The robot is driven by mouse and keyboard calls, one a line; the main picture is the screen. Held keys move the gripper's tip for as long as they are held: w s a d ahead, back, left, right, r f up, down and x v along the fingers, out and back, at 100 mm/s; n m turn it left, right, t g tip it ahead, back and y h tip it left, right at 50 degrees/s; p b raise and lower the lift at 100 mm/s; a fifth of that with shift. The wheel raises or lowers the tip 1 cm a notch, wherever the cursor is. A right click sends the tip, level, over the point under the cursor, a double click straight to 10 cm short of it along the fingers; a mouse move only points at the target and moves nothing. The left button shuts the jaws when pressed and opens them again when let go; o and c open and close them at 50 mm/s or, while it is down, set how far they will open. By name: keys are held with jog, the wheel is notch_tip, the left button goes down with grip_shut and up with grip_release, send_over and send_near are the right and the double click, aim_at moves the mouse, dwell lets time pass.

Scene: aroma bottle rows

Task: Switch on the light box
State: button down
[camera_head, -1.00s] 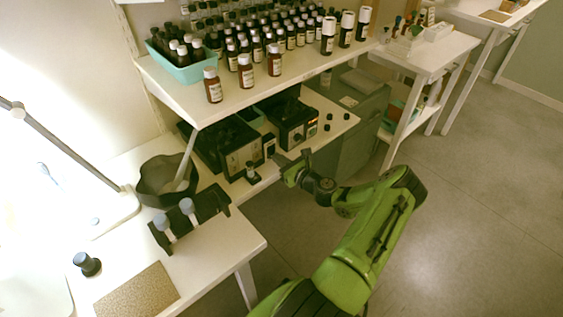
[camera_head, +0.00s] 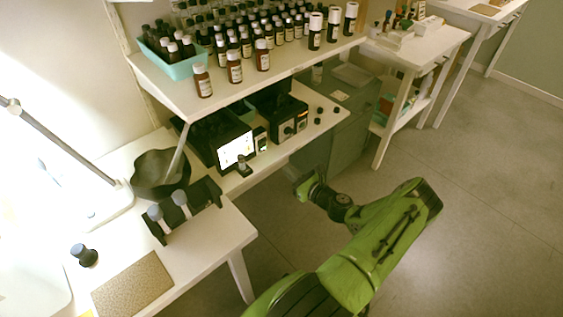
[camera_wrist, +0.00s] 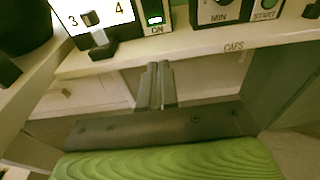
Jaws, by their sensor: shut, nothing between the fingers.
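The light box (camera_head: 237,150) stands on the lower shelf, and its front panel glows white. In the head view my gripper (camera_head: 302,183) is out from the shelf, over the floor side.
A small dark-capped item (camera_head: 243,165) stands before the panel. A black device (camera_head: 288,123) with a knob and START button sits to the right. A dark bowl (camera_head: 160,173) and bottle holder (camera_head: 190,212) are at left. Bottles crowd the upper shelf (camera_head: 180,97). Floor is open at right.

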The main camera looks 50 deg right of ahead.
jog(key=shift+s+a+f, duration=0.1)
jog(key=shift+s+a, duration=0.05)
jog(key=shift+s, duration=0.75)
jog(key=shift+s+a+f, duration=0.1)
jog(key=shift+s, duration=0.8)
jog(key=w+a+r+n+g+y+p, duration=0.3)
jog(key=a+r+n+g, duration=0.3)
jog(key=a+r+n, duration=0.4)
jog(key=w+a+r+n+g+y+p, duration=0.2)
jog(key=a+r+n+g+y, duration=0.25)
jog(key=a+r+n, duration=0.65)
jog(key=s+a+r+n+g+h+p, duration=0.1)
jog(key=s+a+r+n+h+p, duration=0.1)
jog(key=s+a+r+n, duration=0.3)
jog(key=s+a+r+n+g+h+p, duration=0.1)
jog(key=s+a+r+n+h+p, duration=0.15)
jog(key=a+r+n, duration=0.45)
jog(key=s+r+n+t+h, duration=0.1)
jog(key=s+r+n, duration=0.3)
jog(key=s+r, duration=0.3)
jog(key=s, duration=0.3)
jog(key=shift+s+t+p, duration=0.25)
jog(key=shift+t+p, duration=0.1)
jog(key=shift+p, duration=0.05)
jog(key=shift+a, duration=0.15)
